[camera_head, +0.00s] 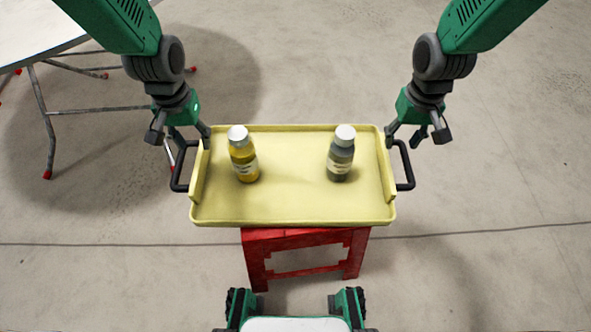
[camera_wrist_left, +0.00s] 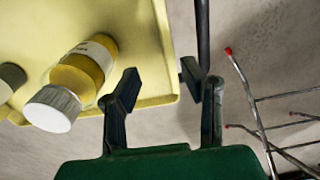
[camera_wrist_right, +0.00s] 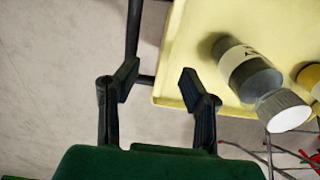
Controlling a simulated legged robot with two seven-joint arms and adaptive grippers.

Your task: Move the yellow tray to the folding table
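The yellow tray (camera_head: 290,205) sits on a red stool (camera_head: 300,238), with black handles at its left (camera_head: 179,178) and right (camera_head: 408,172) ends. A yellow bottle (camera_head: 243,155) and a grey bottle (camera_head: 341,155) stand on it, both white-capped. My left gripper (camera_head: 180,137) is open above the far end of the left handle. In the left wrist view its fingers (camera_wrist_left: 160,82) are apart with nothing held. My right gripper (camera_head: 416,138) is open above the far end of the right handle. In the right wrist view its fingers (camera_wrist_right: 157,82) are apart and empty.
The white folding table (camera_head: 40,30) stands at the far left, partly out of view, on thin metal legs with red feet (camera_head: 47,175). The concrete floor is clear to the right and between the tray and the table.

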